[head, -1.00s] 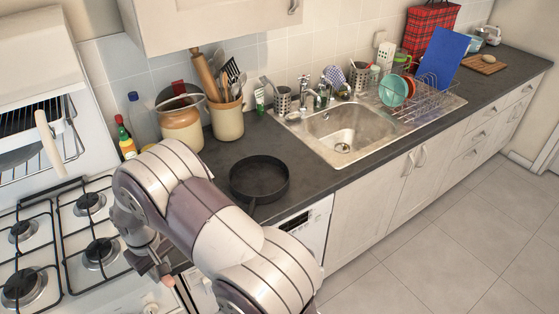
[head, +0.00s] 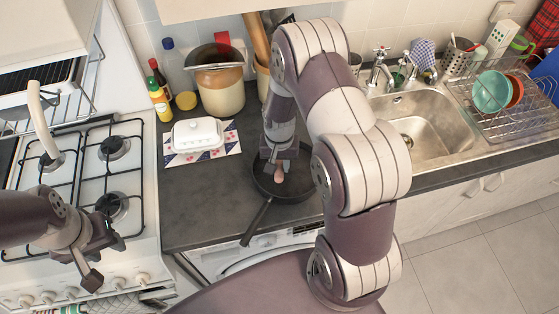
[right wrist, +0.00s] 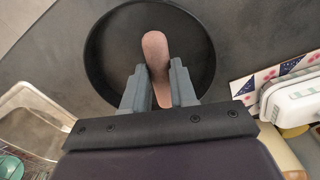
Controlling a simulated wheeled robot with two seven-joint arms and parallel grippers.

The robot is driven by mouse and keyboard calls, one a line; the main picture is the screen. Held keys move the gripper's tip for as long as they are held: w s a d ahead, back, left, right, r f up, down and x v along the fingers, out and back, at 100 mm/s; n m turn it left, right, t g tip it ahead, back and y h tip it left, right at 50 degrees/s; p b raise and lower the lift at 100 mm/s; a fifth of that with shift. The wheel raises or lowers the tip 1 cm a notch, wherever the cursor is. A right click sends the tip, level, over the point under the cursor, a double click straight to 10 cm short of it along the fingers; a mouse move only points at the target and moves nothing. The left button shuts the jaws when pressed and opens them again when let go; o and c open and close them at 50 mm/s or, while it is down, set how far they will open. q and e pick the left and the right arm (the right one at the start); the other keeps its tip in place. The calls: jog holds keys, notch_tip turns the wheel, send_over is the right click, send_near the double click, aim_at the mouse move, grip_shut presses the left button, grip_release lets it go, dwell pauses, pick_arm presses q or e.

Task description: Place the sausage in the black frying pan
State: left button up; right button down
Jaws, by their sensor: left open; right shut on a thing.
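The black frying pan (head: 303,187) sits on the dark counter, its handle pointing toward the front edge. My right gripper (head: 279,166) is shut on the sausage (head: 279,175) and holds it over the inside of the pan. In the right wrist view, the pinkish-brown sausage (right wrist: 155,58) stands out between the fingers (right wrist: 160,88), with the round black pan (right wrist: 97,62) behind it. I cannot tell whether the sausage touches the pan bottom. My left gripper (head: 97,262) is open and empty above the front of the stove, at the left.
A white butter dish (head: 197,133) on a patterned mat stands left of the pan. A large jar (head: 220,88), bottles (head: 160,100) and a utensil pot are behind. The sink (head: 430,125) and dish rack (head: 510,105) are to the right. Gas burners (head: 113,148) are at left.

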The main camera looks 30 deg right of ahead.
jog(key=w+f, duration=0.1)
jog(key=w+d+f, duration=0.1)
jog(key=w+p, duration=0.1)
jog(key=w, duration=0.1)
jog(key=shift+d+f, duration=0.4)
jog(key=f, duration=0.1)
jog(key=f+p, duration=0.1)
jog(key=f, duration=0.1)
jog(key=shift+s+a+f, duration=0.15)
jog(key=shift+s+a, duration=0.05)
jog(key=shift+s, duration=0.05)
pick_arm(q)
jog(key=r, duration=0.2)
jog(key=shift+w+d+r, duration=0.2)
jog(key=shift+r, duration=0.15)
pick_arm(e)
jog(key=shift+w+f, duration=0.1)
jog(key=shift+f, duration=0.05)
pick_arm(q)
jog(key=shift+f, duration=0.1)
pick_arm(e)
jog(key=shift+d+f, duration=0.1)
jog(key=c, duration=1.3)
grip_release()
jog(key=o, duration=0.4)
